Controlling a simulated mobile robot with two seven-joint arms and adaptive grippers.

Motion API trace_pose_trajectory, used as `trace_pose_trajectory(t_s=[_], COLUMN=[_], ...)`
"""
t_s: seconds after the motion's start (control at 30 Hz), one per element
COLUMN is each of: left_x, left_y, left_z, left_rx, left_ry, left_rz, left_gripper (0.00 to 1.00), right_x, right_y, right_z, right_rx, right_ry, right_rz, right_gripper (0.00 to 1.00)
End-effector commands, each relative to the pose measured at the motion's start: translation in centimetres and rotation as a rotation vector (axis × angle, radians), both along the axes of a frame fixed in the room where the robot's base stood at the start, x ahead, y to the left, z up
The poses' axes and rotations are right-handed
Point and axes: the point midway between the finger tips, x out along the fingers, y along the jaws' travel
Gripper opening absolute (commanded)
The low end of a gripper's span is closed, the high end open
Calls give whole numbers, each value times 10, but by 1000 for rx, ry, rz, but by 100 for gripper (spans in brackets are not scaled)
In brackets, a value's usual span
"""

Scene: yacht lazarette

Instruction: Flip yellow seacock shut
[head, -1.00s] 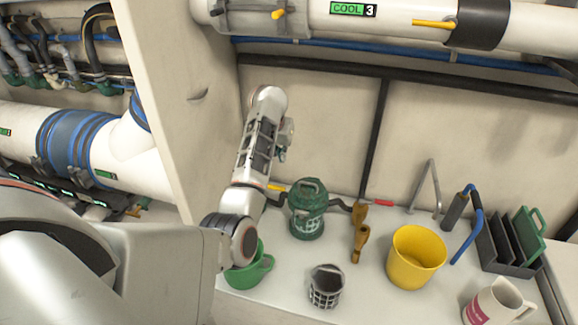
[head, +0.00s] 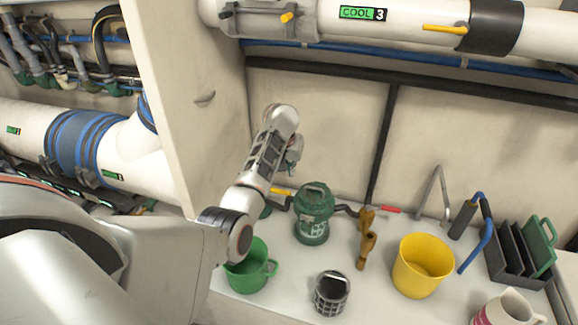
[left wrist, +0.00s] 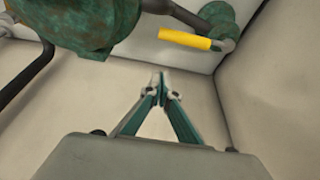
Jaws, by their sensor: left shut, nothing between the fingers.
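The yellow seacock handle (head: 281,191) lies roughly level, low by the back wall, left of the green strainer (head: 313,214). In the left wrist view the yellow handle (left wrist: 185,39) sticks out to the left from a grey valve by a green flange (left wrist: 219,14). My left gripper (head: 293,165) hangs above the handle in the head view, its fingertips hard to make out. In the left wrist view the gripper's fingertips (left wrist: 160,78) meet, empty, apart from the handle and below it in the picture. My right gripper is not in view.
A red handle (head: 390,210) and a brown bronze fitting (head: 366,240) sit right of the strainer. A green mug (head: 248,270), a mesh basket (head: 331,294) and a yellow bucket (head: 421,267) stand in front. A white partition (head: 195,110) rises at left.

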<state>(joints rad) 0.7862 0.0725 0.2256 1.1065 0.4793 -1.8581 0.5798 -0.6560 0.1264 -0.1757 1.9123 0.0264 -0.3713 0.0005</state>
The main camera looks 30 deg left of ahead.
Motion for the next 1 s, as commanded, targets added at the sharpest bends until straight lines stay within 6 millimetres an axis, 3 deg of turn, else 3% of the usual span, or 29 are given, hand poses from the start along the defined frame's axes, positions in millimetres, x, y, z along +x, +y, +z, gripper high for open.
trace_pose_trajectory(t_s=[0.27, 0.47, 0.73, 1.0], left_x=[11, -4, -23, -27], left_y=[3, -1, -6, -7], left_z=[-34, -35, -39, -40], left_rx=[1, 0, -1, -1], left_ry=[1, 0, 0, -1], left_rz=[0, 0, 0, 0], left_gripper=[0, 0, 0, 0], right_x=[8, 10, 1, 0], right_y=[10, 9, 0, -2], right_z=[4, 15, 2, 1], right_rx=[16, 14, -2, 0], right_ry=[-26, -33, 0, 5], right_rz=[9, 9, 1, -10], right_gripper=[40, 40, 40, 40])
